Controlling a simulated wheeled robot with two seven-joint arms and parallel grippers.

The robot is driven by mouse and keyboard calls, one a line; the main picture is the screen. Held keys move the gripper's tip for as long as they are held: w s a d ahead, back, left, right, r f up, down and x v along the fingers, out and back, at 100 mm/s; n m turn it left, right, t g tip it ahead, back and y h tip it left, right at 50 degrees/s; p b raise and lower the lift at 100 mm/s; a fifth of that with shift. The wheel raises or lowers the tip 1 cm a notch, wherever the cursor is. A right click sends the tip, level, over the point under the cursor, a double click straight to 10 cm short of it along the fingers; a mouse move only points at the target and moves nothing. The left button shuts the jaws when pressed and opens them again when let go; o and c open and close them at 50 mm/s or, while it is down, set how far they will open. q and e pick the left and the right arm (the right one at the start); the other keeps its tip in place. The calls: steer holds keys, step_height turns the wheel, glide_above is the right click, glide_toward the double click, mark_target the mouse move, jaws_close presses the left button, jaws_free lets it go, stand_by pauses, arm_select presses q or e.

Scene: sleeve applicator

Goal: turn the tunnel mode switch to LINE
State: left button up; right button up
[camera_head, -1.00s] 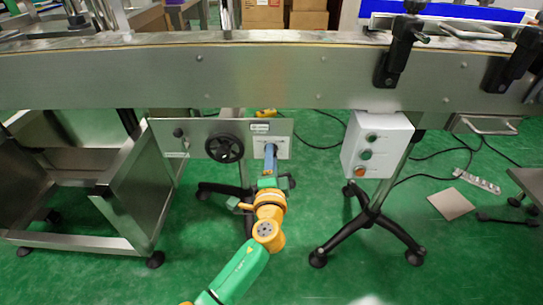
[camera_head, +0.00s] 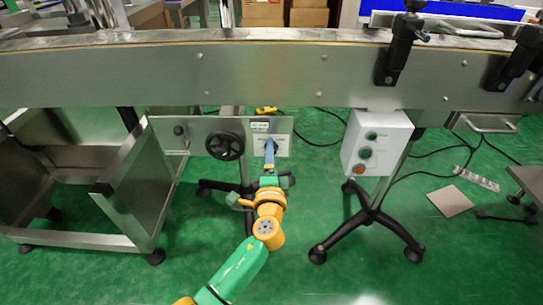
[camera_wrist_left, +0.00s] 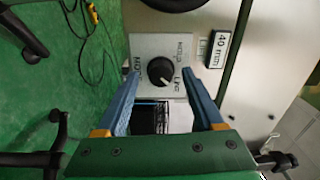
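The tunnel mode switch is a black round knob (camera_wrist_left: 160,71) on a pale label plate (camera_wrist_left: 150,45) in the left wrist view. LINE is printed on the plate to the right of the knob, with other words above and to the left. A small white mark on the knob appears toward its lower right; its exact setting is hard to tell. My left gripper (camera_wrist_left: 159,76) is open, its blue fingers on either side of the knob with visible gaps. In the head view my left gripper (camera_head: 269,146) covers the switch on the steel panel (camera_head: 205,124). My right gripper is not in view.
A black handwheel (camera_head: 225,145) is on the panel left of the gripper, with a small black knob (camera_head: 178,131) beyond it. A grey button box (camera_head: 376,143) hangs to the right. The conveyor side (camera_head: 270,75) runs above. A "40 mm" label (camera_wrist_left: 219,47) shows near the plate.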

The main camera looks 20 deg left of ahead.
arm_select(q)
steer(key=shift+s, duration=0.1)
steer(key=v, duration=0.7)
steer(key=shift+p, duration=0.4)
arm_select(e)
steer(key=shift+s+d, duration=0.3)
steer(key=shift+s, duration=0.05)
